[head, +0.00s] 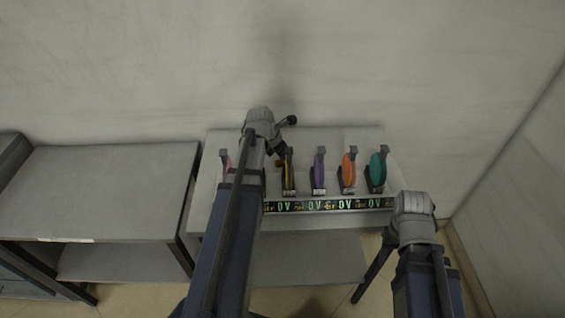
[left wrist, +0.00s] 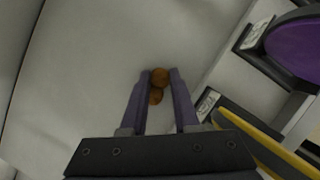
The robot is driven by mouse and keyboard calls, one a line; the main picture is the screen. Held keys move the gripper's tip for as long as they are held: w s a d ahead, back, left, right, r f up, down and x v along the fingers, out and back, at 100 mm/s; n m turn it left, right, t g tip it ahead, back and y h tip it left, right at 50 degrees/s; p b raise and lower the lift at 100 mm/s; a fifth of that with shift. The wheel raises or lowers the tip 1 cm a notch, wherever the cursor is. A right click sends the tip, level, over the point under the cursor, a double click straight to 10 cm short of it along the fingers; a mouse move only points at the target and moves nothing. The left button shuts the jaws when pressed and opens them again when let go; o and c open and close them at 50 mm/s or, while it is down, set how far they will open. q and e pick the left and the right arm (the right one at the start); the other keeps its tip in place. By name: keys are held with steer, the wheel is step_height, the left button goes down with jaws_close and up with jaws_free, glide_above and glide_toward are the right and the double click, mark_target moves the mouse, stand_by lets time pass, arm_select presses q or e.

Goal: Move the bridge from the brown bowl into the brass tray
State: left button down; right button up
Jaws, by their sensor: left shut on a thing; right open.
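My left gripper (left wrist: 159,85) is shut on a small brown rounded thing (left wrist: 158,88), which shows as two lobes between the fingertips in the left wrist view. In the head view the brown thing (head: 279,162) is at the rack's back left, beside the yellow piece; I cannot tell whether it is the bridge. My right gripper (head: 415,205) is open at the right of the rack; its fingertips are hard to make out. I see no brown bowl and no brass tray.
A grey table (head: 330,140) carries upright coloured pieces: pink, yellow (head: 288,170), purple (head: 319,170), orange (head: 349,170) and teal (head: 377,170). A strip of green-lit displays (head: 330,205) runs along the front. A bare grey table (head: 105,190) stands left. A wall is close behind.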

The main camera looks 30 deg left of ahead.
arm_select(q)
steer(key=shift+r, duration=0.15)
step_height(320, 180, up, 10)
steer(key=p, duration=1)
step_height(320, 180, up, 13)
steer(key=p, duration=1.4)
step_height(320, 180, down, 13)
steer(key=b, duration=1.4)
